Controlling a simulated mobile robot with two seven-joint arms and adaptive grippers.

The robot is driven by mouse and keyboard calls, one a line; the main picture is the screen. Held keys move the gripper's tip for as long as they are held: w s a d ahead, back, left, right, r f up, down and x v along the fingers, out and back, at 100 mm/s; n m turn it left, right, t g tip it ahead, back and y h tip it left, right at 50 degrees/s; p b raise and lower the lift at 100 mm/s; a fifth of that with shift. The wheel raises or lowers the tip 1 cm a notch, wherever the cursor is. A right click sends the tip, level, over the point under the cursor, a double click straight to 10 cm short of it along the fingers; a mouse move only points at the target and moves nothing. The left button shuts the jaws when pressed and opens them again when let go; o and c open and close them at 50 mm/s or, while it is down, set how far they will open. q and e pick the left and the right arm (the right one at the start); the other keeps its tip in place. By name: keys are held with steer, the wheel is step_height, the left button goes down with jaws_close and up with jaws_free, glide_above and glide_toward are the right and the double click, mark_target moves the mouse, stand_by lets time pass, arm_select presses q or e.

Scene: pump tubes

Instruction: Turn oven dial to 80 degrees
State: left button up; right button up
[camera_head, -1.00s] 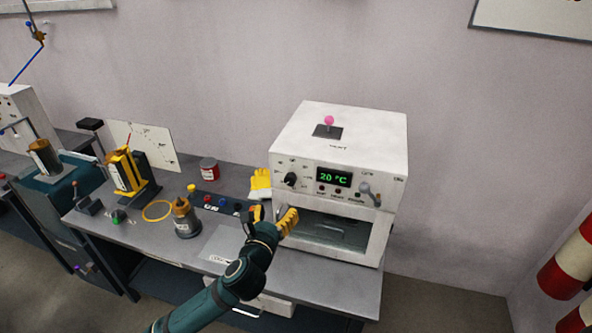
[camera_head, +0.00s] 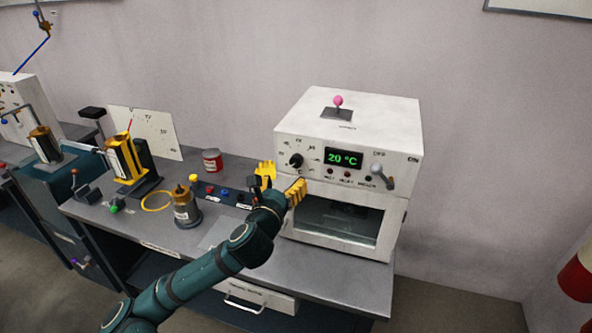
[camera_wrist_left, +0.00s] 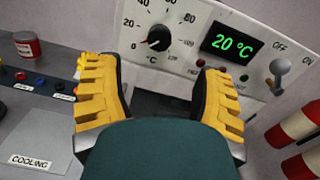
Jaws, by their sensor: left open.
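The white oven (camera_head: 345,110) stands on the bench with a green display (camera_head: 343,158) reading 20 °C. Its black dial (camera_head: 296,160) is on the left of the front panel. My left gripper (camera_head: 281,183) has yellow fingers spread open and empty, just in front of the panel and slightly below the dial. In the left wrist view the dial shows between and beyond the fingertips (camera_wrist_left: 158,68), apart from them. My right gripper is not in view.
A lever switch (camera_head: 381,175) sticks out at the panel's right, and a pink-knobbed lever (camera_head: 338,101) stands on the oven top. The oven's lower window (camera_head: 336,218) is below the gripper. A red can (camera_head: 212,160) and a control strip with coloured buttons (camera_head: 222,193) lie to the left.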

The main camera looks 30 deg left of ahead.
mark_target(295, 163)
arm_select(q)
steer(key=x, duration=1)
steer(key=shift+w+a, duration=0.1)
steer(key=shift+w, duration=0.1)
jaws_close()
